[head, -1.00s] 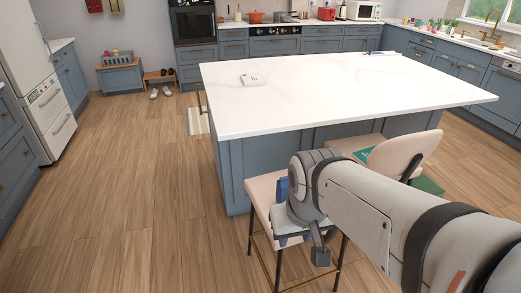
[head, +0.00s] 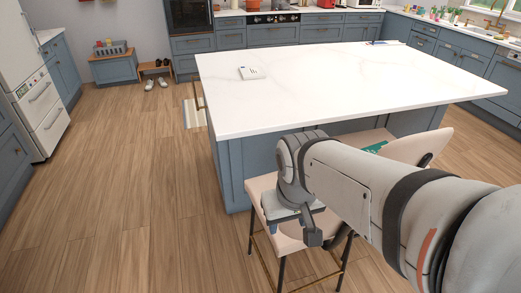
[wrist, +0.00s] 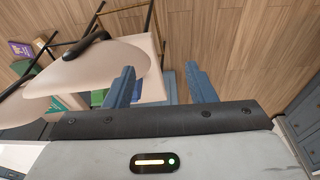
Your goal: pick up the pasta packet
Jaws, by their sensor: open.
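I cannot pick out a pasta packet for sure in either view. My gripper shows in the wrist view (wrist: 163,82) with its two blue fingers apart and nothing between them. Beyond the fingers are the floor and a pale stool seat (wrist: 85,72). In the head view my gripper is partly hidden by my own arm and hangs over the near stool (head: 268,190), beside the island.
The kitchen island (head: 320,85) has a white top with a small white item (head: 250,73) near its far left. A second chair (head: 415,150) stands to the right with a green item (head: 376,147) near it. Wooden floor (head: 120,190) is clear on the left.

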